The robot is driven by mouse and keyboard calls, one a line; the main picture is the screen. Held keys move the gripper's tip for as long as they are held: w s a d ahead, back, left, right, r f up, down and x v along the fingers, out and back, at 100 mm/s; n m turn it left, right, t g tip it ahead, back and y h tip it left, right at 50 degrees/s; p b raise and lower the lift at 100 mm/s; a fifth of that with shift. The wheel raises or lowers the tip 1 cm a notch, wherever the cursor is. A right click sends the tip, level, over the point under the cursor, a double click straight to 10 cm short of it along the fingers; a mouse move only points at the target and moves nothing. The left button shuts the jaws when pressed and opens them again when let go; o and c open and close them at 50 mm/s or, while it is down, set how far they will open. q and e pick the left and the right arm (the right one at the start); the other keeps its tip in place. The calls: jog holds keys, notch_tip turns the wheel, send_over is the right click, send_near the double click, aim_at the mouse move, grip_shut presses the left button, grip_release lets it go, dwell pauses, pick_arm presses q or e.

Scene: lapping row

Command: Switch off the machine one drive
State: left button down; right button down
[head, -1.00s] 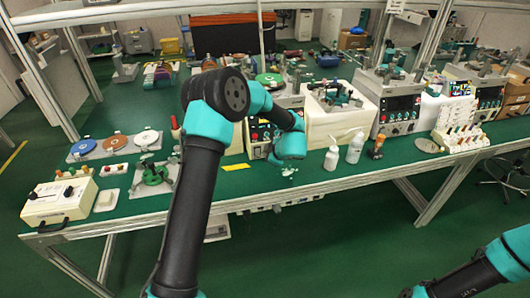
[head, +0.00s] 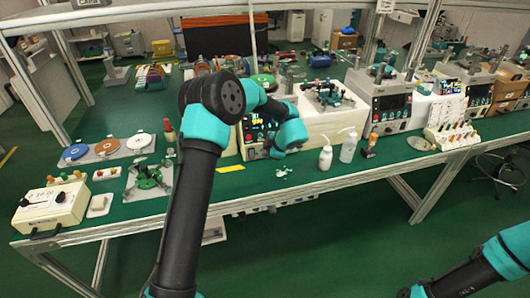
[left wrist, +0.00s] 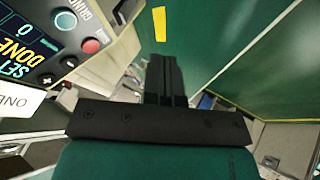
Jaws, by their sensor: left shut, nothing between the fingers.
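The machine one control panel (head: 252,133) faces the bench front in the head view, partly hidden behind my left arm. In the left wrist view, the panel (left wrist: 42,42) has a lit display (left wrist: 22,52) reading SET DONE with a 0. A green button (left wrist: 65,20) and a red button (left wrist: 91,46) sit beside it, with plus and minus keys below. A white label (left wrist: 14,101) reads ONE. My left gripper (left wrist: 164,62) is shut and empty, to the right of the panel and apart from the buttons. My right gripper is out of the head view; only its arm shows.
Two white bottles (head: 325,158) (head: 348,147) and an orange-and-black tool (head: 370,145) stand right of the panel. A yellow strip (head: 231,168) lies on the green bench, in front of the panel. A cream box (head: 50,207) stands at the left end.

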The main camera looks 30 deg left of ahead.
aim_at(252, 153)
pick_arm(q)
jog(key=x, duration=0.8)
jog(key=shift+a+f, duration=0.2)
jog(key=shift+f, duration=0.05)
jog(key=shift+w+a+r, duration=0.25)
jog(key=shift+w+a, duration=0.8)
jog(key=shift+w, duration=0.15)
jog(key=shift+w+a, duration=0.25)
jog(key=shift+a+r, duration=0.1)
jog(key=shift+a, duration=0.05)
